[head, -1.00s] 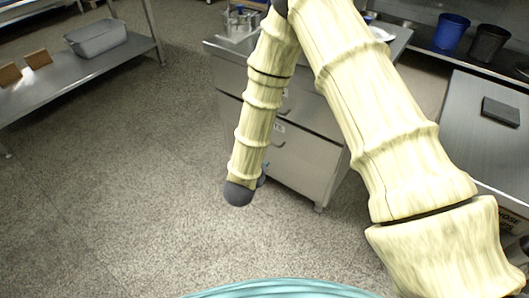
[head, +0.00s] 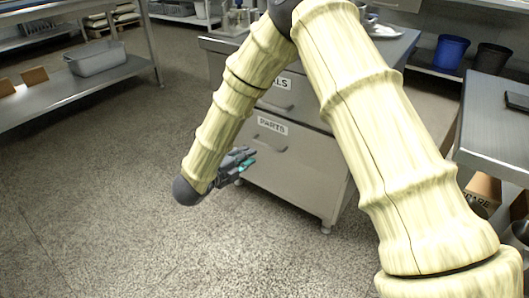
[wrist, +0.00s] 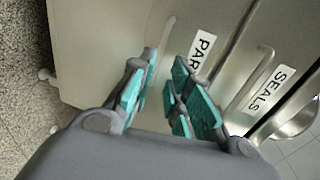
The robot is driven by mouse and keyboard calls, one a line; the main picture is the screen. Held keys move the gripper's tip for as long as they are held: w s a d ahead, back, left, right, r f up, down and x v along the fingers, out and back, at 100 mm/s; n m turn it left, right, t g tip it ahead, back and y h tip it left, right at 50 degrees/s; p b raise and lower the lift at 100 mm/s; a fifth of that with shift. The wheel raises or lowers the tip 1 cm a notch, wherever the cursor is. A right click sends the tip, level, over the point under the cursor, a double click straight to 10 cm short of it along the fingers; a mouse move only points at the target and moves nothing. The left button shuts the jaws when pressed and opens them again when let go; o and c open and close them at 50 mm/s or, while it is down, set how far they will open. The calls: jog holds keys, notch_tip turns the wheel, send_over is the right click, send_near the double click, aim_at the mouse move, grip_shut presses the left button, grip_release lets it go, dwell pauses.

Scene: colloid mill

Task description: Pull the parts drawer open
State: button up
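The parts drawer (head: 292,170) is the large lower front of a grey metal cabinet, with a PARTS label (head: 272,127) and a bar handle (head: 268,144) below it. It looks flush with the cabinet. My gripper (head: 248,160) is in front of the drawer's left part, a little below the handle in the picture. In the wrist view my gripper (wrist: 165,62) is open and empty, its teal-padded fingers apart. The drawer handle (wrist: 168,36) shows beyond the fingertips, apart from them. The right finger hides part of the PARTS label (wrist: 198,48).
The SEALS drawer (head: 292,98) is above the parts drawer. A steel table (head: 500,135) stands at right, with boxes (head: 483,190) below. A shelf table (head: 60,90) with a grey tub (head: 95,60) stands at left. The floor before the cabinet is clear.

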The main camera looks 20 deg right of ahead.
aim_at(264, 145)
jog(key=shift+b+x, duration=2.65)
jog(key=shift+x, duration=2.7)
jog(key=shift+r, duration=0.1)
grip_shut()
